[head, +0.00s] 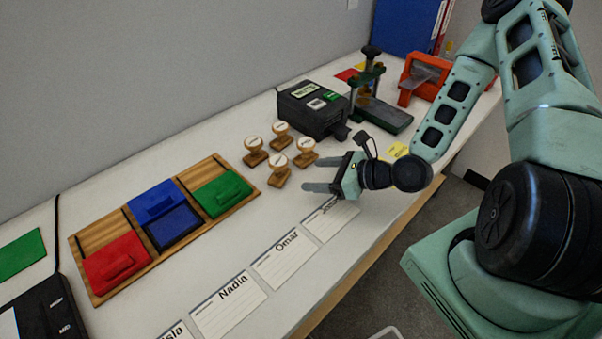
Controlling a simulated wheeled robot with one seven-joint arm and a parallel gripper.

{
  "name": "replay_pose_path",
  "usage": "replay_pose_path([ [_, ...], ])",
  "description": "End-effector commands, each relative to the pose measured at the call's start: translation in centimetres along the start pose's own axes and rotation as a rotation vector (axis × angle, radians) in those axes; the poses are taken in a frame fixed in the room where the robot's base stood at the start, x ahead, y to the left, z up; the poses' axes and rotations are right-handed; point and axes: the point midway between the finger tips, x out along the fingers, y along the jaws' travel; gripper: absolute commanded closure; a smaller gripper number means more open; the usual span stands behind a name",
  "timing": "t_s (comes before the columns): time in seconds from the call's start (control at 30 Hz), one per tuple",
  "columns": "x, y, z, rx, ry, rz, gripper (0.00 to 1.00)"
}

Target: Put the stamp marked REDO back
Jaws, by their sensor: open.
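Several round-topped wooden stamps stand upright in a cluster on the table: a left one (256,151), a back one (282,134), a front one (278,171) and a right one (306,153). Their white tops carry marks too small to read, so I cannot tell which says REDO. My gripper (311,174) is open and empty, low over the table just right of the cluster. Its fingers point left; the upper fingertip is close to the right stamp, and I cannot tell whether they touch.
A wooden tray (104,219) with red, blue and green ink pads lies left. Name cards, including Nadia (228,304) and Omar (283,261), line the front edge. A black device (311,108), a green press (385,117) and an orange tool (424,78) stand behind my gripper.

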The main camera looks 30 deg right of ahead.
Motion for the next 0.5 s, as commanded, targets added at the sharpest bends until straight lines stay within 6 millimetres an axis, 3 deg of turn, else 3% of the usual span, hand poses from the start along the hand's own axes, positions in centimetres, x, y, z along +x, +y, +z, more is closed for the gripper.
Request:
replay_pose_path([
  [0.1, -1.5, 0.0, 0.4, 0.003, 0.0, -0.001, 0.33],
  [0.27, -1.9, 0.4, 0.2, -0.073, 0.037, 0.027, 0.33],
  [0.37, -1.3, 1.2, 0.1, -0.285, 0.138, 0.101, 0.33],
  [0.5, -0.8, 2.7, 0.4, -0.758, 0.329, 0.29, 0.33],
])
